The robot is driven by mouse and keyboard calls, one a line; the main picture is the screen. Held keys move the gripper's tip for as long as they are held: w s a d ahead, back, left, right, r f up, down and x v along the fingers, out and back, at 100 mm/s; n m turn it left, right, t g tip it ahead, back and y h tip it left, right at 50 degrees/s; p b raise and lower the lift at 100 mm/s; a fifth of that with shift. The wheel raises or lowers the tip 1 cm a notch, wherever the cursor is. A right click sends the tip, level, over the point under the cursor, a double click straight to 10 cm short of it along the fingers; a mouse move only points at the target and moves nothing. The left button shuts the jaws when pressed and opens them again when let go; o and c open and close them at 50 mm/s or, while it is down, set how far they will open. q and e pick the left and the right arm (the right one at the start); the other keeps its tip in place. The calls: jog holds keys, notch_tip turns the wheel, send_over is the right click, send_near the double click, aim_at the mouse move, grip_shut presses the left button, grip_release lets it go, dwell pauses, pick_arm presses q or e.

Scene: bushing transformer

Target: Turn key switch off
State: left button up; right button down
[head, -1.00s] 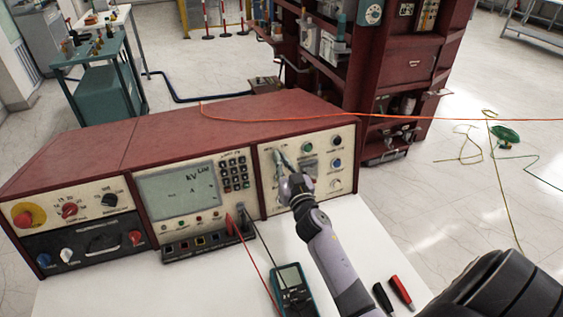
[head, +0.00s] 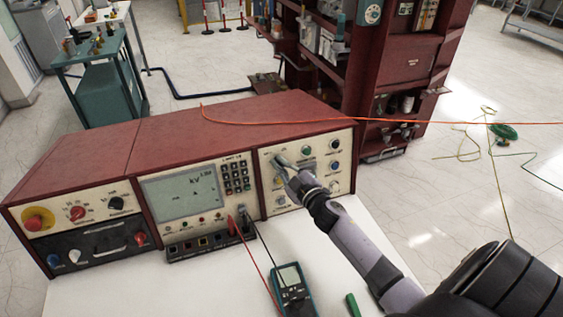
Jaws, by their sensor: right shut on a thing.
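The red test unit (head: 150,140) stands on a white table. Its right control panel (head: 343,183) carries several knobs and buttons. My right gripper (head: 278,159) is at the upper left of this panel, its fingertips against the panel face and shut on a small part there, apparently the key switch. The fingers hide the key, so I cannot tell which way it is turned. The display (head: 180,193) in the middle of the unit shows dark characters. My left gripper is not in view.
A teal multimeter (head: 291,288) with red and black leads lies in front of the unit. A green object (head: 353,305) lies beside my right arm. An orange cable (head: 400,122) runs over the unit's top. A red shelf (head: 400,60) stands behind.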

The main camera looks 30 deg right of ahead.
jog(key=shift+n, duration=0.3)
jog(key=c, duration=1.8)
grip_release()
jog(key=s, duration=1.2)
